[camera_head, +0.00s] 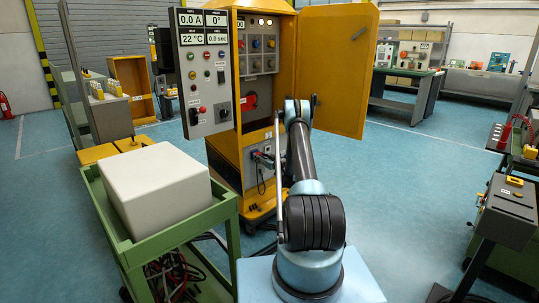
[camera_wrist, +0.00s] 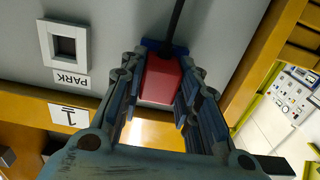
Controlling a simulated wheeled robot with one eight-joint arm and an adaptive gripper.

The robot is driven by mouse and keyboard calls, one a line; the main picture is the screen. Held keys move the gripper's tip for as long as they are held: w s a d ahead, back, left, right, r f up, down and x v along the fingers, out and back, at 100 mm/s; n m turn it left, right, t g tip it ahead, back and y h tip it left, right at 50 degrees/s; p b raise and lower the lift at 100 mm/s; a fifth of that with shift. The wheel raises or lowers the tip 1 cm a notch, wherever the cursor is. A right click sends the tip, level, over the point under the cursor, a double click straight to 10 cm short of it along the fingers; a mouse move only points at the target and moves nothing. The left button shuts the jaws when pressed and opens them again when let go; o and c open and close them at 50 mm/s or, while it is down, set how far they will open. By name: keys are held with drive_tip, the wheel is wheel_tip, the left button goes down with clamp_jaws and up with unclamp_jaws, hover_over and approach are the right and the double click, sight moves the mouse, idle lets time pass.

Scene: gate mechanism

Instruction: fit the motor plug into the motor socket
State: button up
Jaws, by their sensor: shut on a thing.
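My gripper (camera_wrist: 163,82) is shut on a red plug (camera_wrist: 161,80) with a blue collar, which sits between the two jaws in the wrist view. A black cable (camera_wrist: 176,20) runs from the plug's collar. The plug is close to a grey panel (camera_wrist: 225,25); I cannot tell whether it touches it or sits in a socket. A square socket (camera_wrist: 64,45) labelled PARK, upside down here, is beside the plug and looks empty. In the head view my gripper (camera_head: 265,157) is at the lower grey panel of the yellow cabinet (camera_head: 222,158). No motor socket can be made out.
The cabinet door (camera_head: 335,65) stands open on the right. A control box (camera_head: 205,75) with displays juts out at the left. A green cart (camera_head: 140,255) with a white block (camera_head: 155,183) stands at front left.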

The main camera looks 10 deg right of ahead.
drive_tip(key=shift+w+a, duration=0.1)
drive_tip(key=o, duration=1.3)
drive_tip(key=shift+c, duration=0.2)
